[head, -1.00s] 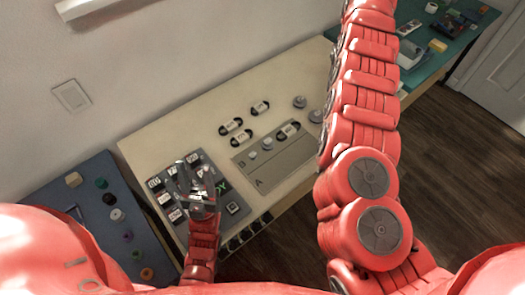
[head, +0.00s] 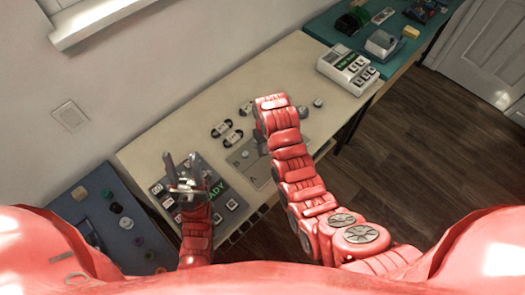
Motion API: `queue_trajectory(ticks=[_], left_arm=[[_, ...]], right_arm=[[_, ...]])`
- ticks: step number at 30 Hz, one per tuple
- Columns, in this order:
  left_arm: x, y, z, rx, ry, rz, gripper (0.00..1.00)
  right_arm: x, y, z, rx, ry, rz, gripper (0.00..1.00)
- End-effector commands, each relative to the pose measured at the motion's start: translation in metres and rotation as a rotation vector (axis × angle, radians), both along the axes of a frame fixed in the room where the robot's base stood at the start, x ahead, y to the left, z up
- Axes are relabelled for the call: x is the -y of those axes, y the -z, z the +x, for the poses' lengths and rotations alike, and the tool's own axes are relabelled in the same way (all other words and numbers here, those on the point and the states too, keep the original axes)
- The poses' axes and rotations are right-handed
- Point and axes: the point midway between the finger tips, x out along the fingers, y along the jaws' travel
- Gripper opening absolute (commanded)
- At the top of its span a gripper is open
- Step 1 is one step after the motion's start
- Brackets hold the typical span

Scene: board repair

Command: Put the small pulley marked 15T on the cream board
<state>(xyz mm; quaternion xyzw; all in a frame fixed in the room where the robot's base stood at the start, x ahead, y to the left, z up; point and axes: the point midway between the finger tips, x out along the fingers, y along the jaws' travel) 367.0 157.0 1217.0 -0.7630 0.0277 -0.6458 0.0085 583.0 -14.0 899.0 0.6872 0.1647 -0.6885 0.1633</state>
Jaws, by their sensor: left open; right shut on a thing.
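A grey-beige board (head: 258,174) with faint lettering lies on the cream table (head: 190,130), partly hidden by my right arm. A small grey round part (head: 245,153) stands on it. A grey round pulley-like part (head: 318,102) stands beyond the arm, and another (head: 247,108) is on the table left of it. No 15T mark can be read. My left gripper (head: 184,178) is open and empty over the dark panel with the green display. My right arm reaches over the board; its gripper and anything in it are hidden behind the arm.
The dark panel (head: 160,190) has several keys. Several dark oval parts with light labels (head: 221,129) lie behind the board. A light keypad device (head: 347,70) sits at the table's far right, near a teal bench (head: 330,25).

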Motion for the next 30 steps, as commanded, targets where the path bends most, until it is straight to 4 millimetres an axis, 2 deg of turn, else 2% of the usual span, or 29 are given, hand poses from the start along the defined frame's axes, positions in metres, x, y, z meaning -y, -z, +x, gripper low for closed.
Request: queue_trajectory(ticks=[3, 5, 14, 30], left_arm=[[0.0, -0.007, 0.0, 0.0, 0.0, 0.0, 0.5], [0.0, -0.008, 0.0, 0.0, 0.0, 0.0, 0.5], [0.0, -0.001, 0.0, 0.0, 0.0, 0.0, 0.5], [0.0, 0.026, 0.0, 0.0, 0.0, 0.0, 0.5]], right_arm=[[-0.01, 0.005, -0.018, 0.0, -0.004, -0.001, 0.0], [-0.012, 0.007, -0.022, 0.0, -0.004, -0.001, 0.0], [-0.014, 0.021, -0.023, 0.003, -0.003, -0.002, 0.0], [-0.014, 0.087, -0.024, 0.0, -0.003, -0.003, 0.0]])
